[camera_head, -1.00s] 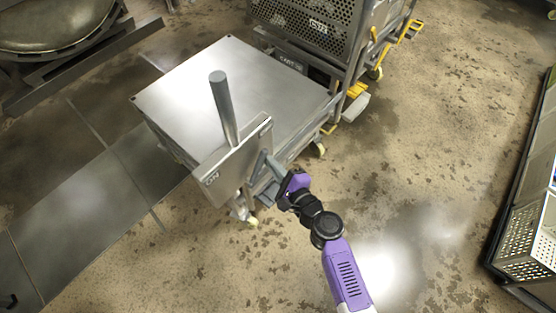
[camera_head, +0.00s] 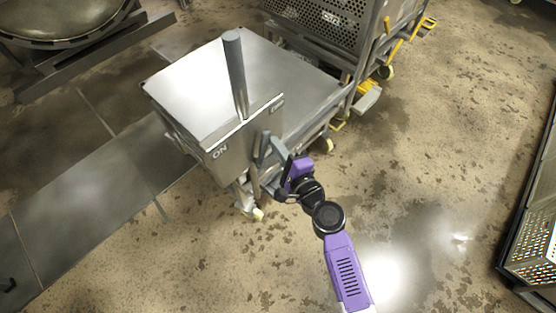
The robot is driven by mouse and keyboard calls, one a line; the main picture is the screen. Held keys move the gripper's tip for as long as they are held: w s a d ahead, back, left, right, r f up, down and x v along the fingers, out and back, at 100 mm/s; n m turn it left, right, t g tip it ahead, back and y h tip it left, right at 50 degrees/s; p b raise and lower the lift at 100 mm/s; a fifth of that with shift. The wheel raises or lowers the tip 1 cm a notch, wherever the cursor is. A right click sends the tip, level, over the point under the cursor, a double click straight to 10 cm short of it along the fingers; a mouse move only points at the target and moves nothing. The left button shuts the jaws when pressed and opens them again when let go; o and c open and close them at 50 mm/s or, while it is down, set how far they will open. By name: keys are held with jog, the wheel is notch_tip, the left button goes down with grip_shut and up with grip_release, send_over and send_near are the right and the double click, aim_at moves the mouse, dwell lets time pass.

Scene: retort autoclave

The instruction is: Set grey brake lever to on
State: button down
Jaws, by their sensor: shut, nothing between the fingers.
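The grey brake lever (camera_head: 235,72) is a thick round bar. It rises from a slotted steel plate (camera_head: 237,142) on the near side of a flat-topped steel cart (camera_head: 195,88). The lever stands nearly upright, around the middle of the plate's length. The plate's left end is marked ON; a small label at its right end is too small to read. My gripper (camera_head: 268,150) is shut and empty. It is in front of the plate's right half, below and right of the lever's visible part. Whether it touches the plate or the lever's hidden lower part, I cannot tell.
A perforated basket cart (camera_head: 320,25) with yellow pedals (camera_head: 385,50) stands behind. A round metal vessel (camera_head: 62,18) is at top left. A perforated rack (camera_head: 535,245) stands at the right edge. The stained floor between cart and rack is clear.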

aim_at(260, 146)
jog(key=n+b, duration=0.1)
jog(key=b, duration=0.1)
jog(key=s+a+n+b, duration=0.1)
jog(key=b, duration=0.1)
jog(key=shift+s+a+f+n+t+y+b, duration=0.1)
jog(key=shift+s+a+n+t+y+b, duration=0.2)
jog(key=shift+t+b, duration=0.1)
jog(key=n+b, duration=0.1)
jog(key=b, duration=0.1)
jog(key=s+a+n+b, duration=0.1)
jog(key=b, duration=0.1)
jog(key=shift+s+n+t+b, duration=0.3)
jog(key=shift+t+b, duration=0.1)
jog(key=s+a+n+b, duration=0.1)
jog(key=n+b, duration=0.1)
jog(key=b, duration=0.2)
jog(key=s+n+y+b, duration=0.1)
jog(key=n+b, duration=0.1)
jog(key=b, duration=0.2)
jog(key=s+a+n+y+b, duration=0.1)
jog(key=n+b, duration=0.1)
jog(key=b, duration=0.2)
jog(key=shift+s+a, duration=0.15)
jog(key=shift+a, duration=0.15)
jog(key=shift+n+y, duration=0.4)
